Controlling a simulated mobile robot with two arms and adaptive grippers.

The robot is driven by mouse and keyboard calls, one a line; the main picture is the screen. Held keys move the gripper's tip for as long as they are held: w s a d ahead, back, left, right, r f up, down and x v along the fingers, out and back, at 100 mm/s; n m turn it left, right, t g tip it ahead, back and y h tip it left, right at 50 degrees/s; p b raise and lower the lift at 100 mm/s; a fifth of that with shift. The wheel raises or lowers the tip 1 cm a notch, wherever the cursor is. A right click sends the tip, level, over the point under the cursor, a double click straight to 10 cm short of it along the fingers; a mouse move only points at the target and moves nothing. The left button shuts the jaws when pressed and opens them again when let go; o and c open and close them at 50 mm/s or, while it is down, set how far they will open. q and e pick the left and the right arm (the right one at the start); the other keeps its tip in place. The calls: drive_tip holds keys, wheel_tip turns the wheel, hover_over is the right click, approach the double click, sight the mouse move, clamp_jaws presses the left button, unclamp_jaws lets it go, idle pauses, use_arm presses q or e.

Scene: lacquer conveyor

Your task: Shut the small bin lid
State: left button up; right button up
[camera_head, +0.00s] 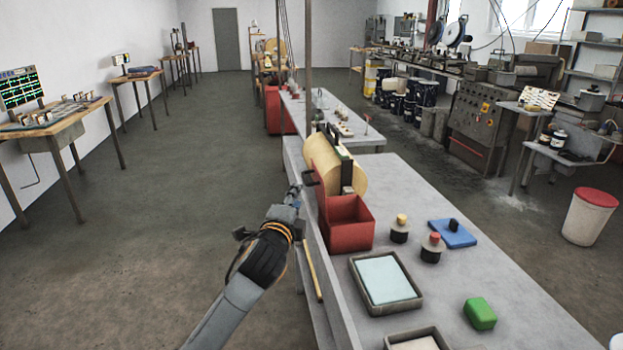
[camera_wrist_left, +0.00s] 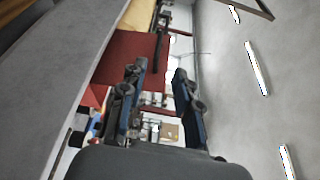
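A small red bin (camera_head: 347,238) stands on the grey bench. Its top is open, and a red panel that looks like its lid (camera_head: 325,190) stands raised at its far left side, partly in front of a tan roll. My left gripper (camera_head: 293,195) is just left of this panel, beyond the bench's left edge. In the left wrist view its two dark fingers (camera_wrist_left: 158,88) are apart with nothing between them. A red surface (camera_wrist_left: 128,58) shows close behind the left finger there; I cannot tell whether they touch. My right gripper is not in view.
The tan roll (camera_head: 322,155) in its frame stands behind the bin. The floor left of the bench is clear.

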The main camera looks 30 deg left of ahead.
sight(306, 178)
use_arm(q)
drive_tip(key=x, duration=1.1)
drive_tip(key=shift+w+f, duration=0.15)
drive_tip(key=shift+w, duration=0.3)
clamp_jaws()
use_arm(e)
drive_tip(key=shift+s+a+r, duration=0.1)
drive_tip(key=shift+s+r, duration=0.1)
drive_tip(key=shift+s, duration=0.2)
